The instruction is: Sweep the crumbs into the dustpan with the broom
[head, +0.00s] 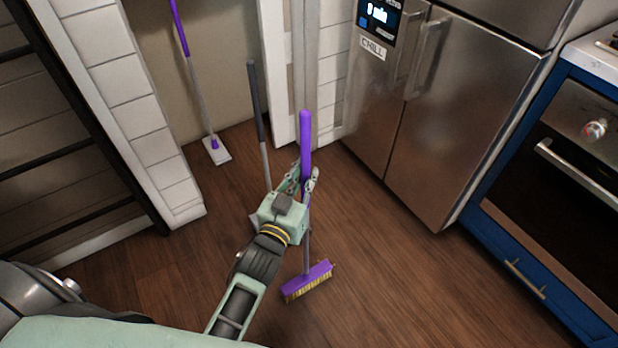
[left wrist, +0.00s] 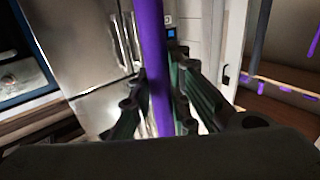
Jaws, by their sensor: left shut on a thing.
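The broom has a purple grip (head: 306,140), a grey lower pole and a purple head with yellowish bristles (head: 308,282) low over or on the floor. My left gripper (head: 304,180) is shut on the purple grip, and the broom stands nearly upright. In the left wrist view the purple grip (left wrist: 152,60) runs between the fingers. A dark long handle (head: 256,100) with a grey lower pole stands just left of the broom. A grey piece at its foot, perhaps the dustpan (head: 256,216), is mostly hidden behind my gripper. I cannot make out any crumbs. My right gripper is not in view.
A purple-handled mop (head: 215,150) stands in the alcove at the back. A steel fridge (head: 420,110) and a blue-fronted oven unit (head: 545,190) bound the right. A white brick wall and dark shelving (head: 90,125) bound the left. Wooden floor (head: 390,270) is clear at lower right.

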